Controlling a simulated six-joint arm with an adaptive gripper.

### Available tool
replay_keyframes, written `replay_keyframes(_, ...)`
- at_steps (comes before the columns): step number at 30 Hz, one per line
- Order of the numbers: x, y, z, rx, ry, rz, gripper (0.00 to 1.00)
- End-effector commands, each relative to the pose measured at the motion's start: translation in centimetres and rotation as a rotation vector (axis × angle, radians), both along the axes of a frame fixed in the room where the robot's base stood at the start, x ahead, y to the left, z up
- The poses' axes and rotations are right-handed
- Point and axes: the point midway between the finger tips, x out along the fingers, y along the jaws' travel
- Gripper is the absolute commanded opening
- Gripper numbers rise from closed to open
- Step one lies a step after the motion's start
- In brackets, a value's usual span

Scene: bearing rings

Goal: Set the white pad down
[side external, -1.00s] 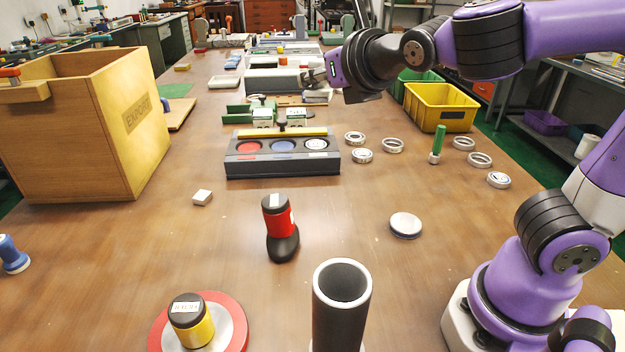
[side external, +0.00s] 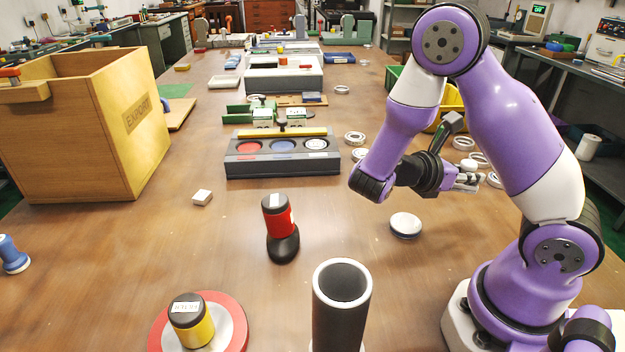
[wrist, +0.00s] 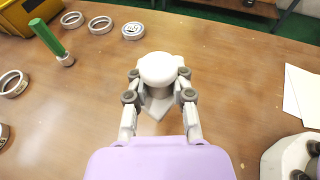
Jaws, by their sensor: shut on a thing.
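The white pad (wrist: 158,68) is round with a smooth top and sits between my fingertips in the wrist view. My gripper (wrist: 158,88) is shut on it. In the side view my gripper (side external: 468,180) is over the right part of the table, with the white pad (side external: 468,165) small at its tip. A grey part shows under the pad between the fingers. The pad appears held above the tabletop; its underside and exact height are hidden.
Several bearing rings (wrist: 133,30) and a green-handled tool (wrist: 47,38) lie near a yellow bin (wrist: 18,12). A pale-topped disc (side external: 405,225) lies left of my gripper. White sheets (wrist: 303,95) lie at the right. Brown table directly below my gripper looks clear.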

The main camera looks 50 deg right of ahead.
Motion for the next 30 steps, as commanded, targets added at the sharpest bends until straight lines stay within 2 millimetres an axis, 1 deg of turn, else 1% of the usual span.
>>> replay_keyframes(3, -0.6, -0.1, -1.8, -0.001, 0.009, -0.026, 0.0)
replay_keyframes(10, -0.5, -0.1, -4.5, 0.0, 0.007, -0.023, 0.0)
replay_keyframes(16, -0.5, -0.1, -7.3, 0.001, 0.006, -0.022, 0.0)
replay_keyframes(19, -0.5, -0.1, -7.8, 0.002, 0.004, -0.022, 0.0)
replay_keyframes(26, -0.5, -0.1, -7.8, 0.001, 0.003, -0.021, 0.0)
replay_keyframes(30, -0.5, -0.1, -8.2, 0.002, 0.003, -0.02, 0.0)
